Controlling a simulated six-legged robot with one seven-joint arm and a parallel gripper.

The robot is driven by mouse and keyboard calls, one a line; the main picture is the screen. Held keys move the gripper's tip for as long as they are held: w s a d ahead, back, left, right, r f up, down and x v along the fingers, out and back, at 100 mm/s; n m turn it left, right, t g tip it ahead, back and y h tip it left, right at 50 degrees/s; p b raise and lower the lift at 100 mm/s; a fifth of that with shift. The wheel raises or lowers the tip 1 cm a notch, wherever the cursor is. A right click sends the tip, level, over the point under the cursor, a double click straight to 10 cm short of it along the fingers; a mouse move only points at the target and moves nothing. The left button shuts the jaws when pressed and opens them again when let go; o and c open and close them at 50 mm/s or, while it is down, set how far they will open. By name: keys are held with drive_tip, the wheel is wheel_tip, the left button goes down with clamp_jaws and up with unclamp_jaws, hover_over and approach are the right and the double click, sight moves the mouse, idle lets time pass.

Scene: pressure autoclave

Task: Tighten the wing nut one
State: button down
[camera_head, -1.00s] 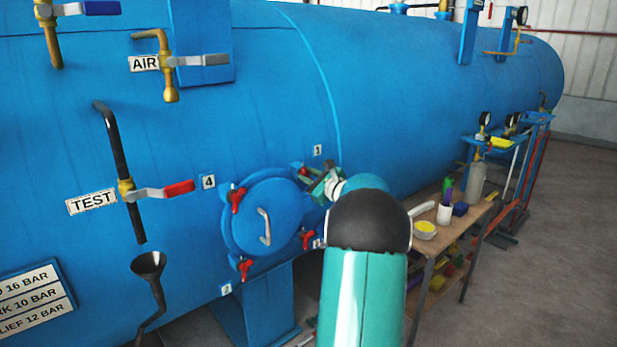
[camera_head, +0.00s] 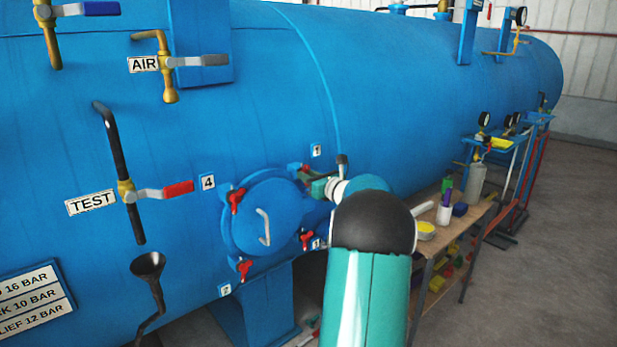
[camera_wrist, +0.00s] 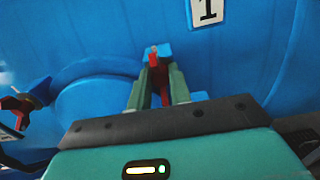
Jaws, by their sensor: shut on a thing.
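The round blue hatch (camera_head: 262,222) is closed on the side of the blue vessel, with several red wing nuts around its rim. Wing nut one is at the hatch's upper right, below the label "1" (camera_head: 317,150). In the wrist view, the red wing nut one (camera_wrist: 158,78) stands between the two green fingers of my gripper (camera_wrist: 158,84), which are shut on it. The label "1" (camera_wrist: 207,10) shows above it. In the head view, my gripper (camera_head: 311,177) reaches the nut from the right and partly hides it.
Other red wing nuts sit at the hatch's upper left (camera_head: 236,200), bottom (camera_head: 244,268) and lower right (camera_head: 306,240). The TEST valve (camera_head: 150,192) and a black funnel (camera_head: 148,265) are to the left. A workbench (camera_head: 468,232) with small items stands at the right.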

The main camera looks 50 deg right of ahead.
idle(0.3)
drive_tip(key=c, duration=1.3)
unclamp_jaws()
drive_tip(key=v, duration=1.4)
drive_tip(key=shift+w+r, duration=0.1)
